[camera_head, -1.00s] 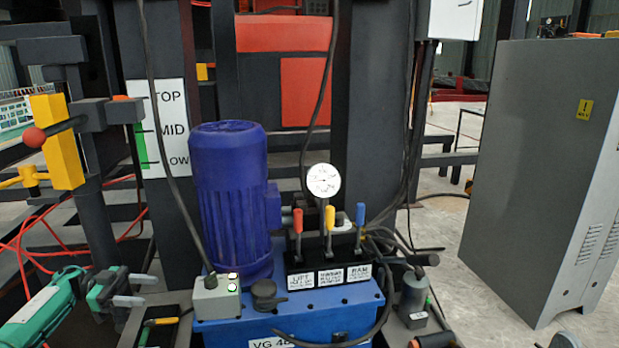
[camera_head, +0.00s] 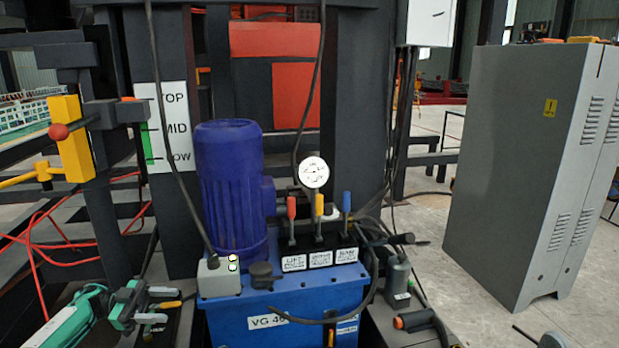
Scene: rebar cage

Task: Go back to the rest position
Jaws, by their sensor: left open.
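My left gripper (camera_head: 148,306) is at the lower left, on the end of my green and white forearm (camera_head: 62,324). Its dark jaws point right and stand apart, with no object seen held between them. It is left of the blue hydraulic unit (camera_head: 300,300), near some yellow- and green-handled tools; whether it touches them I cannot tell. My right gripper is not in view.
The unit carries a blue motor (camera_head: 230,190), a gauge (camera_head: 313,172) and three levers (camera_head: 319,208). A grey cabinet (camera_head: 510,170) stands right. A yellow block with a red knob (camera_head: 70,140) is at left. Floor shows between the unit and cabinet.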

